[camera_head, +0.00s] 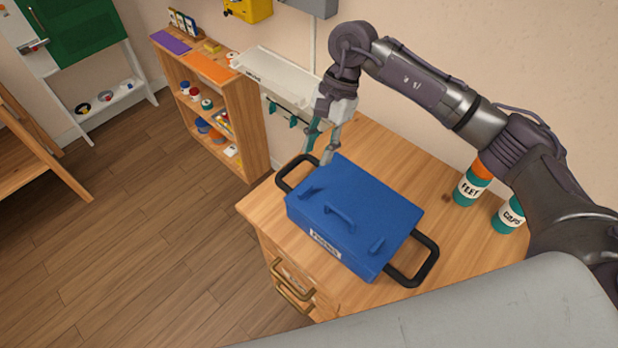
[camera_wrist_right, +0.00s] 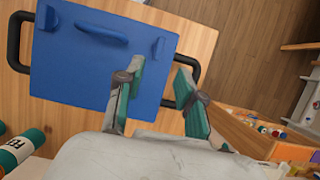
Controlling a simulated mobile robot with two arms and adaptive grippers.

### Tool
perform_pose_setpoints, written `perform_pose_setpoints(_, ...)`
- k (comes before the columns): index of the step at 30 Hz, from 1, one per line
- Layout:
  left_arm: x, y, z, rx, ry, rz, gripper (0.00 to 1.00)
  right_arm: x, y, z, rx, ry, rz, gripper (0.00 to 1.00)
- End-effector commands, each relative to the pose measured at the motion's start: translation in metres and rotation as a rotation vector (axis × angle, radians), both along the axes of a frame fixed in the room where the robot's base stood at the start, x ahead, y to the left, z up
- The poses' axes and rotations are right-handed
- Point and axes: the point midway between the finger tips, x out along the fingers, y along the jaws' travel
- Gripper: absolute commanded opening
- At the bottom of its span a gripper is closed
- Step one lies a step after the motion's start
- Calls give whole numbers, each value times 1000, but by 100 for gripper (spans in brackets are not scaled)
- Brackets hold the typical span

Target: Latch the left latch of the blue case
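The blue case (camera_head: 350,210) lies closed on the wooden desk, with a white label on its front face. Its lid carries a middle handle (camera_head: 340,217), a left latch (camera_head: 311,190) and a right latch (camera_head: 377,245), both raised blue tabs. In the right wrist view the left latch (camera_wrist_right: 158,48) is the tab nearer my fingers. My right gripper (camera_head: 320,157) hangs at the case's far left edge, near the black side handle (camera_head: 288,178). In the wrist view my right gripper (camera_wrist_right: 160,78) is open, with nothing between its fingers. My left gripper is not in view.
Two labelled cans, one (camera_head: 471,186) and another (camera_head: 509,214), stand on the desk (camera_head: 440,220) to the right, below my right arm. A low shelf (camera_head: 212,105) with small items stands left of the desk.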

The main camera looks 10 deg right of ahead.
Motion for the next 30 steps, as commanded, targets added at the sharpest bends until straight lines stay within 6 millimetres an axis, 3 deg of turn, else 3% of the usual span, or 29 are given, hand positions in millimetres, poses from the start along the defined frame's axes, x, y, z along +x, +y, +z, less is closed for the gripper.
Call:
perform_pose_setpoints(8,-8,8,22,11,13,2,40,-14,19,-53,1,5,-1,38)
perform_pose_setpoints(15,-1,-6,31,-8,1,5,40,-20,30,-85,0,2,-1,38)
perform_pose_setpoints(27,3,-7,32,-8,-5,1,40,-21,32,-93,0,0,-1,38)
perform_pose_setpoints(30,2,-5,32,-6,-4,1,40,-21,32,-93,0,0,-1,22)
